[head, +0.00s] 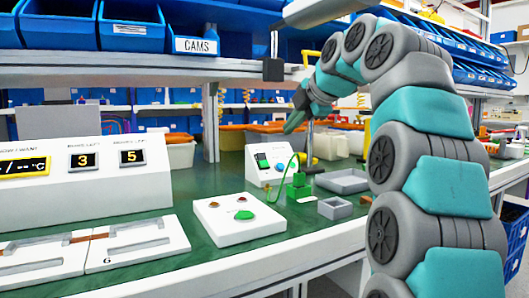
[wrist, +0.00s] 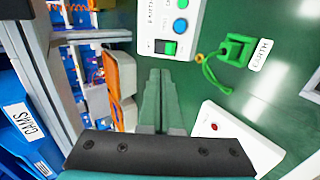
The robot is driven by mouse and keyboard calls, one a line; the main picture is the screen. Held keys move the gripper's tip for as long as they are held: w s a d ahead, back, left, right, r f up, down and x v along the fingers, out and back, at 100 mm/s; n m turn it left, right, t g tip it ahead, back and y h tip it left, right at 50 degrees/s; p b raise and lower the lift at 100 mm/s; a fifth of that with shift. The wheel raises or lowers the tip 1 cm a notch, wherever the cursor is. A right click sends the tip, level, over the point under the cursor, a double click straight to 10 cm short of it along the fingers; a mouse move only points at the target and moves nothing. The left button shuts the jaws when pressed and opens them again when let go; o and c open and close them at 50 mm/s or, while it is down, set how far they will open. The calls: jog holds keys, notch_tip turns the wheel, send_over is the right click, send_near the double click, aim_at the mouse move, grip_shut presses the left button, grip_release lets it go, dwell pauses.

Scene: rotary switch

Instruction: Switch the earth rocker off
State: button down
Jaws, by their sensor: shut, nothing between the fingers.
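A white control box (wrist: 150,28) stands on the green bench and also shows in the head view (head: 267,177). On its face is a green and black rocker (wrist: 166,47), seen in the head view as a small dark green switch (head: 263,161). Its exact tilt is too small to tell. A label on the box by the rocker is hard to read. My gripper (wrist: 160,74) is shut and empty, its green fingers pointing toward the box edge near the rocker. In the head view my gripper (head: 292,126) hangs above the box, apart from it.
A green clamp (wrist: 236,49) with a green cable sits beside the box, next to an EARTH label (wrist: 261,54). A white button panel (head: 238,232) lies in front. Grey trays (head: 343,182) are at right. A shelf post (head: 210,122) stands behind on the left.

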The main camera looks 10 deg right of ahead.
aim_at(262, 153)
jog(key=shift+w+f, duration=0.1)
jog(key=x, duration=1.3)
jog(key=shift+w+a+f, duration=0.1)
jog(key=shift+w+f, duration=0.1)
jog(key=shift+w, duration=0.05)
jog(key=shift+w+r, duration=0.1)
jog(key=shift+w+a+r+g+p, duration=0.1)
jog(key=shift+w+g+p, duration=0.25)
jog(key=shift+p, duration=0.7)
jog(key=shift+s+f, duration=0.1)
jog(key=shift+f, duration=0.25)
jog(key=shift+r, duration=0.15)
jog(key=shift+r+p, duration=0.35)
jog(key=shift+r, duration=0.3)
